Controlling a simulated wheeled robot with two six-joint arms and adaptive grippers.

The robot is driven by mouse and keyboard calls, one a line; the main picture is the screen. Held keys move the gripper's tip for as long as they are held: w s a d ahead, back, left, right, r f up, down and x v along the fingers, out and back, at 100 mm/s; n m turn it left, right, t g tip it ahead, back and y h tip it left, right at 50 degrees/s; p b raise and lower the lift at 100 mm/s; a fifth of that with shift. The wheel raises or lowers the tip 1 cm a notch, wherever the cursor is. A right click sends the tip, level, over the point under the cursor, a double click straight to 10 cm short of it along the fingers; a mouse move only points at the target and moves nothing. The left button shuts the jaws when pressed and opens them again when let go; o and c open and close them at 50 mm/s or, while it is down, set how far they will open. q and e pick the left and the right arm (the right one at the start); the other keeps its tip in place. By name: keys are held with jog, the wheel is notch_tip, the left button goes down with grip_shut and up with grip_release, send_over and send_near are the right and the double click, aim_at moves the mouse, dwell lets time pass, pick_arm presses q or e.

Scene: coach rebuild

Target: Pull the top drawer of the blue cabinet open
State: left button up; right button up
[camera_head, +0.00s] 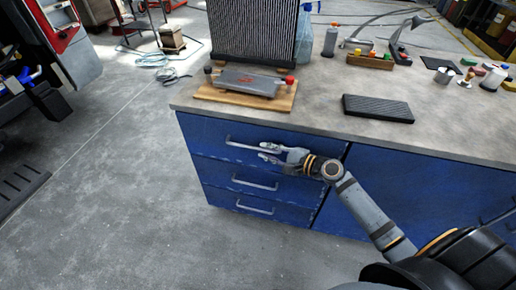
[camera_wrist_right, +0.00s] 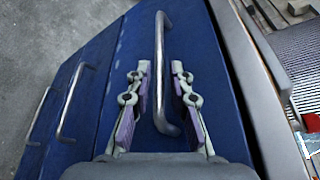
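The blue cabinet (camera_head: 400,195) stands under a grey worktop. Its top drawer (camera_head: 205,132) looks shut, with its front in line with the drawers below. The top drawer's metal handle (camera_head: 238,145) is a long bar; it also shows in the right wrist view (camera_wrist_right: 159,50). My right gripper (camera_head: 264,151) is at the right part of this handle. In the right wrist view its two fingers (camera_wrist_right: 161,75) are open, one on each side of the bar, with gaps between. My left gripper is not in view.
Two lower drawers have similar handles (camera_head: 255,184) (camera_head: 254,208). On the worktop (camera_head: 315,120) are a wooden board with a grey block (camera_head: 248,82), a black ribbed pad (camera_head: 378,108) and a radiator-like panel (camera_head: 252,30). The floor (camera_head: 110,190) before the drawers is clear.

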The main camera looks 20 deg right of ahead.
aim_at(263, 150)
jog(key=x, duration=0.4)
grip_shut()
dwell(0.4)
